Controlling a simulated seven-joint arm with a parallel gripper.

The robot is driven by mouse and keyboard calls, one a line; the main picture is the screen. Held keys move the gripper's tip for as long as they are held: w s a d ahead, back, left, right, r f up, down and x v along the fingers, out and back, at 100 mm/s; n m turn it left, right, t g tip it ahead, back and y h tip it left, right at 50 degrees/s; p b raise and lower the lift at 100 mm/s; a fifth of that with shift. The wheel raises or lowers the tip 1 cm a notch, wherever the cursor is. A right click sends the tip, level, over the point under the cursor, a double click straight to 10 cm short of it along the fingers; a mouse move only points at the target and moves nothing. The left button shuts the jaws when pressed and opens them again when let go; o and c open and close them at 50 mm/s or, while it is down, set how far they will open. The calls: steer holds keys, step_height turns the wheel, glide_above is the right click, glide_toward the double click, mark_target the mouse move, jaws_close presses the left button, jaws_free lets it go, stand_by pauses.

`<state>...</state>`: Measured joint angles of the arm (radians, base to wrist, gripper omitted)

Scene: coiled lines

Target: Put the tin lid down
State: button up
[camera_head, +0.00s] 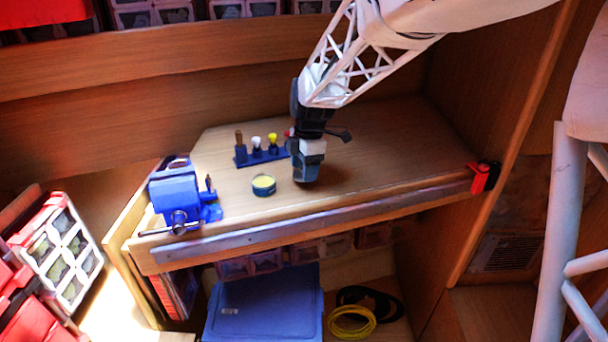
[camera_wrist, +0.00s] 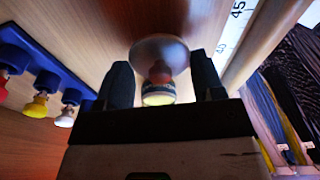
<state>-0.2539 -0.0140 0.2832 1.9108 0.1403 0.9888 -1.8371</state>
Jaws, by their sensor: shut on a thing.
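My gripper (camera_head: 304,178) points down just above the wooden bench, right of the open round tin (camera_head: 263,184) with yellow contents. In the wrist view, my gripper (camera_wrist: 162,72) is shut on the tin lid (camera_wrist: 160,48), a grey disc with a reddish-brown knob, held between the two dark fingers. The lid is hidden in the head view. The tin's yellow top (camera_wrist: 158,98) also shows in the wrist view, between the fingers beyond the knob. I cannot tell whether the lid touches the bench.
A blue rack (camera_head: 262,157) with several coloured-handled tools stands behind the tin. A blue vise (camera_head: 180,193) is at the bench's left. A metal ruler (camera_head: 300,227) runs along the front edge. A red clamp (camera_head: 484,177) grips the right end. The bench right of my gripper is clear.

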steer(key=shift+f, duration=1.3)
steer(key=shift+f, duration=0.1)
steer(key=o, duration=1)
steer(key=shift+c, duration=0.2)
step_height(320, 180, up, 12)
steer(key=d, duration=0.1)
steer(key=shift+w+d, duration=0.15)
steer(key=shift+w, duration=0.15)
